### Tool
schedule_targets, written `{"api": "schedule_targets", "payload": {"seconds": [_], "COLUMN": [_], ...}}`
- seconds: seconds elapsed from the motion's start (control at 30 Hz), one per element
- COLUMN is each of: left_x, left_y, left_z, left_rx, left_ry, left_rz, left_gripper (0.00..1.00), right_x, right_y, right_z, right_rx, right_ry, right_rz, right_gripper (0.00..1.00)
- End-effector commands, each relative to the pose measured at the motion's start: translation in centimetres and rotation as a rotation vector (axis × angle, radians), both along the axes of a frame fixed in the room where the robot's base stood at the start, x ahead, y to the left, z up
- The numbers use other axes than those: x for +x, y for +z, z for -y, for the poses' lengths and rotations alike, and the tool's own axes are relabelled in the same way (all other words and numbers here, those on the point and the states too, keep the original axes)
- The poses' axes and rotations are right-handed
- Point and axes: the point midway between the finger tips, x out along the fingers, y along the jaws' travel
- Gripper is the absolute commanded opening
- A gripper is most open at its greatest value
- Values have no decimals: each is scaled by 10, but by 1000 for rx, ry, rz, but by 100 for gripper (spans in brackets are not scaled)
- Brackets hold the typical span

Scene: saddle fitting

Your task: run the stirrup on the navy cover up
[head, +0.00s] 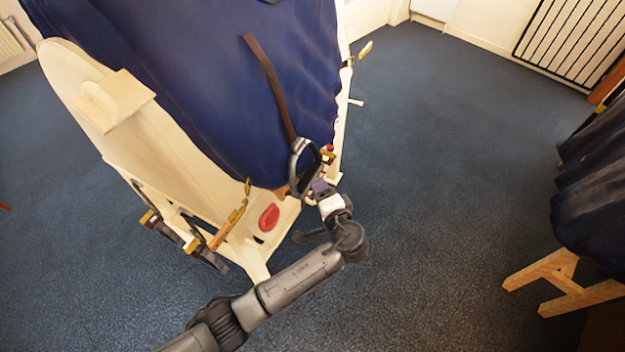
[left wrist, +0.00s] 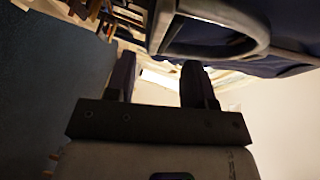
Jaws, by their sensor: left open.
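The navy cover (head: 200,75) drapes over a pale wooden stand. A brown strap (head: 264,70) lies down its side, and the grey metal stirrup (head: 294,162) hangs at the strap's lower end, near the cover's bottom edge. My left gripper (head: 319,187) is at the stirrup's lower right side. In the left wrist view, my left gripper's two dark fingers (left wrist: 158,78) are apart with nothing clearly between them. A curved grey loop, seemingly the stirrup (left wrist: 240,48), is just beyond the fingertips. Whether they touch cannot be told. My right gripper is not in view.
The wooden stand (head: 150,135) has a pale block, a red oval piece (head: 269,217) and brass-coloured fittings (head: 232,215) on its near end. Another dark-draped wooden trestle (head: 565,280) stands at the right. The blue carpet (head: 450,170) between them is clear.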

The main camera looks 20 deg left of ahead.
Motion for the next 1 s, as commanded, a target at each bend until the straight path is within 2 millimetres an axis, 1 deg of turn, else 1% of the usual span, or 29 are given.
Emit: {"api": "schedule_targets", "payload": {"seconds": [0.03,0.2,0.4,0.6,0.87,1.0], "left_x": [7,25,38,43,43,43], "left_y": [-3,-8,-10,-11,-11,-11], "left_z": [-7,-23,-35,-39,-40,-40], "left_rx": [2,1,-1,-1,-1,-1], "left_ry": [1,0,0,0,0,0], "left_rz": [2,1,1,0,0,0], "left_gripper": [49,49,49,49,49,36], "right_x": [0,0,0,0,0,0], "right_y": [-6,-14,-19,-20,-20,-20], "right_z": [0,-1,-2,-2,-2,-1], "right_rx": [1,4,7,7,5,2], "right_ry": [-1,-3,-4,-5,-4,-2], "right_rz": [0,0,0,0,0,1], "right_gripper": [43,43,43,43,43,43]}}
